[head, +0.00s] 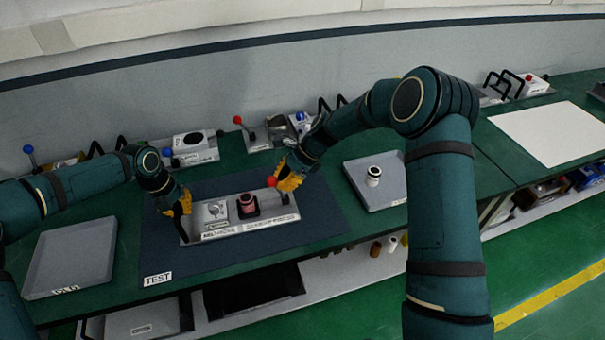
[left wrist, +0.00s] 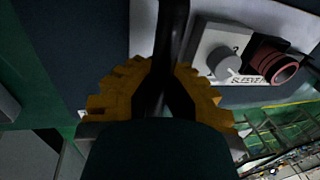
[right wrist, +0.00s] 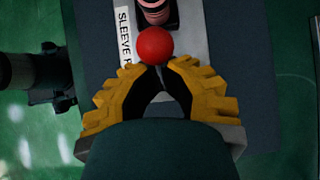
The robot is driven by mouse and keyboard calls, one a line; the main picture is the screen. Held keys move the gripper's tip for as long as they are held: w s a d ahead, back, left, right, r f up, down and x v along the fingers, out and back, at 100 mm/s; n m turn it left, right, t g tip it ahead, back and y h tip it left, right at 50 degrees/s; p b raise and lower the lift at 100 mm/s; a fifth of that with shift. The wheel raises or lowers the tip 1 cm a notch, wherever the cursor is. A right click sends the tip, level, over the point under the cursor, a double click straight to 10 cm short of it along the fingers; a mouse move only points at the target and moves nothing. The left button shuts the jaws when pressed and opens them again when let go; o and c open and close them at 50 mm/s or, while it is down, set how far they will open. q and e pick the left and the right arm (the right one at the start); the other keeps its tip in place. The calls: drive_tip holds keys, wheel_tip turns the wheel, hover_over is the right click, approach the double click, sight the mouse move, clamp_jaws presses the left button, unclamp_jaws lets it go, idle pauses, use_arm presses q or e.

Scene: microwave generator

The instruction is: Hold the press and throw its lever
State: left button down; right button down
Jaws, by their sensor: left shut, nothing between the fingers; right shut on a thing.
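The press (head: 222,229) is a grey metal plate on the dark mat, with a knob dial (left wrist: 222,64) and a reddish sleeve (head: 247,205) in a black holder. Its lever has a red ball (head: 272,182), large in the right wrist view (right wrist: 154,45). My right gripper (right wrist: 160,68) is shut at the lever, just behind the ball; its fingers hide the lever's stem. My left gripper (head: 184,209) is shut and empty at the press's left end. A black handle bar (left wrist: 172,30) runs up from its fingertips in the left wrist view; whether they touch is unclear.
A grey tray (head: 45,262) lies left of the mat (head: 205,262), which is marked TEST. Another tray (head: 390,194) to the right holds a white-and-dark part (head: 374,175). Lever devices (head: 190,150) line the back of the green bench. The mat's front strip is clear.

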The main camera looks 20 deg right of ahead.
use_arm(q)
drive_tip(key=shift+d+r, duration=0.1)
drive_tip(key=shift+d, duration=0.1)
use_arm(e)
drive_tip(key=shift+a+r, duration=0.1)
drive_tip(key=shift+a, duration=0.4)
use_arm(q)
drive_tip(key=shift+a, duration=0.15)
use_arm(e)
drive_tip(key=shift+v, duration=2.25)
drive_tip(key=shift+a+r, duration=0.2)
drive_tip(key=v, duration=1.2)
use_arm(q)
drive_tip(key=c, duration=1.1)
unclamp_jaws()
drive_tip(key=shift+o, duration=0.2)
